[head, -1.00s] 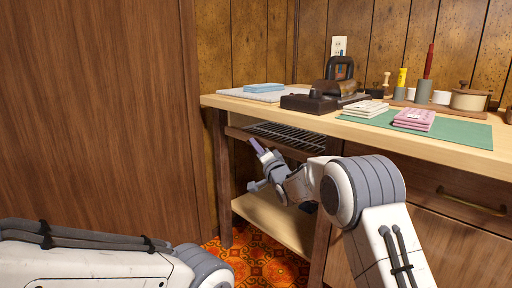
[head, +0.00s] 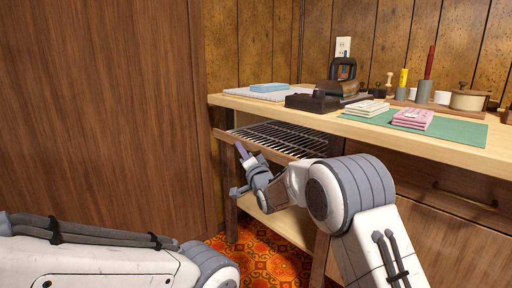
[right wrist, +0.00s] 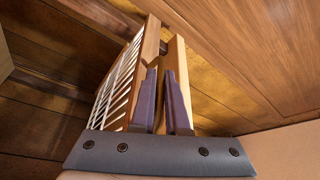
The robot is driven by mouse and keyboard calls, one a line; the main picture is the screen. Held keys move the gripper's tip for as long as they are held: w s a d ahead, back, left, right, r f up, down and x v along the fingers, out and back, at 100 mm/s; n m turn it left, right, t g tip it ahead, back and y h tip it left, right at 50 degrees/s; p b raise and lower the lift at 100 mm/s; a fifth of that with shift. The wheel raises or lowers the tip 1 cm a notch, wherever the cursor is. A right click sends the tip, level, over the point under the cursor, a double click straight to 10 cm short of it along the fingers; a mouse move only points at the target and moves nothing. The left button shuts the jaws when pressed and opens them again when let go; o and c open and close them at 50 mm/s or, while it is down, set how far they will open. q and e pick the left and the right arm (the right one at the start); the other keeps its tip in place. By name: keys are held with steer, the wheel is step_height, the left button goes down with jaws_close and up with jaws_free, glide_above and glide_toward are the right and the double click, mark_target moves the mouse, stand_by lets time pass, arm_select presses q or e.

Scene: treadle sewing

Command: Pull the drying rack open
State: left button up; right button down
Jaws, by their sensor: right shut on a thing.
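The drying rack (head: 283,136), dark wire bars with a wooden front rail, sits under the tabletop and sticks out partway past its front edge. My right gripper (head: 241,152) is at the left part of the front rail. In the right wrist view the rack's bars (right wrist: 121,82) show beside the rail, and the two purple fingers (right wrist: 164,100) are closed on the rail. My left arm shows at the lower left of the head view, but its gripper is out of the picture.
The worktable (head: 226,100) carries a blue pad (head: 268,87), a black iron-like tool, pink cloths (head: 412,119) on a green mat (head: 462,131), and several pots. A lower shelf (head: 286,226) lies under the rack. A tall wooden panel (head: 100,110) stands at left.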

arm_select(q)
steer(key=shift+s+f, duration=0.15)
steer(key=shift+f, duration=0.15)
arm_select(e)
steer(key=s+a, duration=1.4)
steer(key=c, duration=1.2)
jaws_free()
steer(key=shift+a, duration=0.1)
